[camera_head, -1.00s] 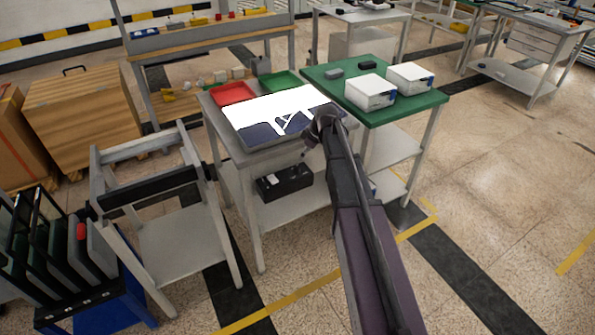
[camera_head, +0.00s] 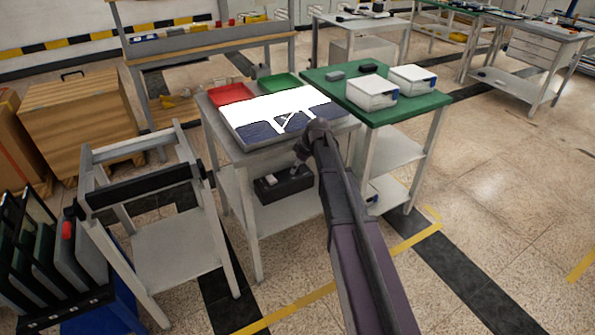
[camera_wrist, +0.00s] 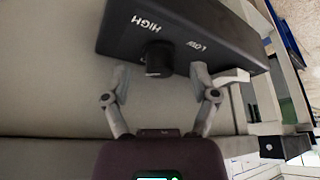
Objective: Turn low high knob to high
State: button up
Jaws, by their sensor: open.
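The black control box (camera_wrist: 185,30) fills the top of the wrist view, with HIGH printed left and LOW printed right. Its dark round knob (camera_wrist: 158,57) sticks out between the two labels. Which label the knob points at cannot be made out. My gripper (camera_wrist: 160,73) is open, with its fingertips on either side of the knob and no clear contact. In the head view the black box (camera_head: 286,187) sits on the lower shelf (camera_head: 290,212) of the grey table. My gripper (camera_head: 298,166) reaches it from above, partly hidden by my arm.
The grey table top (camera_head: 225,140) overhangs the shelf, holding a tray with white and dark sheets (camera_head: 265,132), a red bin (camera_head: 232,94) and a green bin (camera_head: 280,83). A green-topped table (camera_head: 415,104) adjoins right. A grey frame stand (camera_head: 170,260) stands left.

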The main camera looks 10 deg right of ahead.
jog(key=shift+w+a+f, duration=0.1)
jog(key=shift+f, duration=0.2)
grip_shut()
